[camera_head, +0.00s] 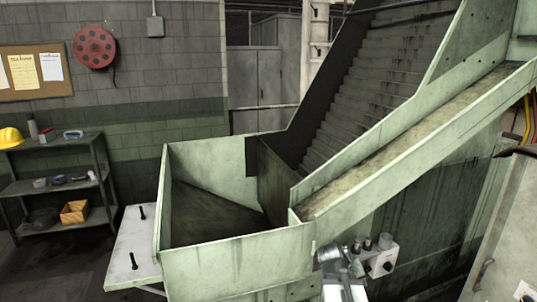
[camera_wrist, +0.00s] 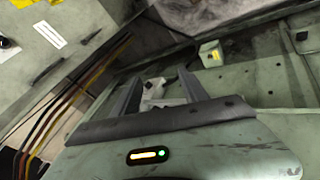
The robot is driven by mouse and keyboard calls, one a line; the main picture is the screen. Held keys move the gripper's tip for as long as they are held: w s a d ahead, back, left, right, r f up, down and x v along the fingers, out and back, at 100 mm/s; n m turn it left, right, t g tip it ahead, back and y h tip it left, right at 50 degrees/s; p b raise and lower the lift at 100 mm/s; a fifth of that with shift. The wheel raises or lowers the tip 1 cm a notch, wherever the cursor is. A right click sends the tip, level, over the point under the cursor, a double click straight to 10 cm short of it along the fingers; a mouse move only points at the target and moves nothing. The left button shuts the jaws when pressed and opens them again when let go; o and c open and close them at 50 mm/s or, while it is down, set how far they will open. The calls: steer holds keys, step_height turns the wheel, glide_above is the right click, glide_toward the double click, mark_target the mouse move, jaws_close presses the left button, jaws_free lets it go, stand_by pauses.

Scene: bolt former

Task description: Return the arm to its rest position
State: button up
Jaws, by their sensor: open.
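My gripper (camera_wrist: 162,84) shows in the wrist view, with its two grey fingers spread apart and nothing held between them. A small pale fitting shows in the gap, beyond the fingers. The gripper points at the green machine side (camera_wrist: 262,82). In the head view, grey parts of my arm show at the bottom, right of the green hopper (camera_head: 235,262) and in front of the machine. The gripper's fingers cannot be made out clearly there.
A control box (camera_head: 381,260) with knobs is close beside the arm. Two dark bolts (camera_head: 142,212) (camera_head: 133,261) are on a pale side shelf (camera_head: 120,245) left of the hopper. A sloping chute (camera_head: 420,140) rises to the right. A cabinet (camera_head: 505,225) stands right. Cables (camera_wrist: 65,100) run left in the wrist view.

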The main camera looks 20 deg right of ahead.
steer(key=s+a+f+n+g+y, duration=0.1)
steer(key=a+y, duration=0.2)
steer(key=a, duration=1.2)
steer(key=s+a+f+n+g+y, duration=0.1)
steer(key=a+f+y, duration=0.1)
steer(key=a, duration=1.3)
steer(key=shift+a+f+n+y, duration=0.2)
steer(key=shift+f+n+y, duration=0.15)
steer(key=shift+y, duration=0.35)
